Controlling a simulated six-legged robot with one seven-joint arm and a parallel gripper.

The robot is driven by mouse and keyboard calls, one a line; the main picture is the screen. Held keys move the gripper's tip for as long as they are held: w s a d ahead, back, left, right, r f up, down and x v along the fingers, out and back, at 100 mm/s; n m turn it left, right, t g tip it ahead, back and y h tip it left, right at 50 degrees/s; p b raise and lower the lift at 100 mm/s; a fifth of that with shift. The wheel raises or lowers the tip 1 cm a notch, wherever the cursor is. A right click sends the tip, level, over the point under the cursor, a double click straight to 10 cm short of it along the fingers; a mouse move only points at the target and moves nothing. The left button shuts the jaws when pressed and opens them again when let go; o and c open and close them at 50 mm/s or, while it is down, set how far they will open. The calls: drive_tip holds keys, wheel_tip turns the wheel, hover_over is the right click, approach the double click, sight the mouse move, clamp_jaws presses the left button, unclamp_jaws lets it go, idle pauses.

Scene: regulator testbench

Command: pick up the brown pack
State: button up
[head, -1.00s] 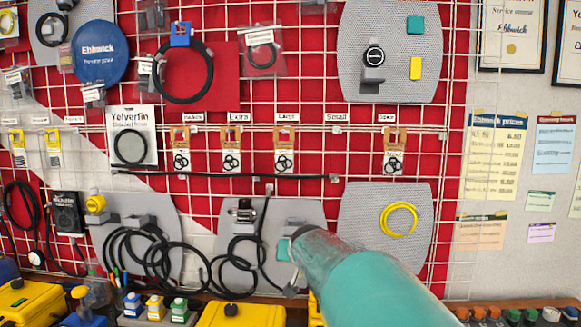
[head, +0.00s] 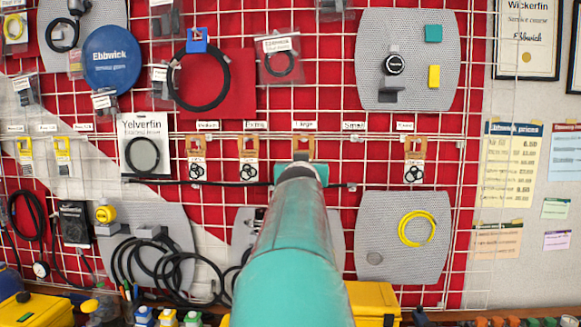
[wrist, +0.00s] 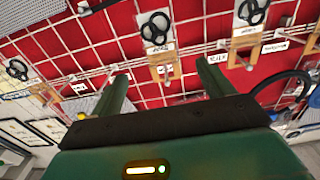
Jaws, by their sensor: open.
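Several small packs with brown tops and black rings hang in a row on the wall grid. In the head view, one hangs at the left (head: 197,146), one beside it (head: 248,146), one in the middle (head: 304,146) and one at the right (head: 415,146). My gripper (head: 300,170) is in front of the middle pack and hides its lower part. In the wrist view, which is turned over, my open gripper (wrist: 162,70) points at the grid, and the middle pack (wrist: 157,42) shows between and beyond the fingertips. The fingers look empty; contact cannot be told.
A black rod (head: 230,183) runs across the grid just below the packs. Grey panels hold a yellow coil (head: 416,229) at right and black cables (head: 150,265) at left. Yellow cases (head: 373,300) stand below. The label slot right of the middle pack hangs empty.

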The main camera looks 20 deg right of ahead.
drive_tip(key=shift+x, duration=5.4)
drive_tip(key=shift+f, duration=0.15)
drive_tip(key=shift+c, duration=0.4)
drive_tip(key=c, duration=1)
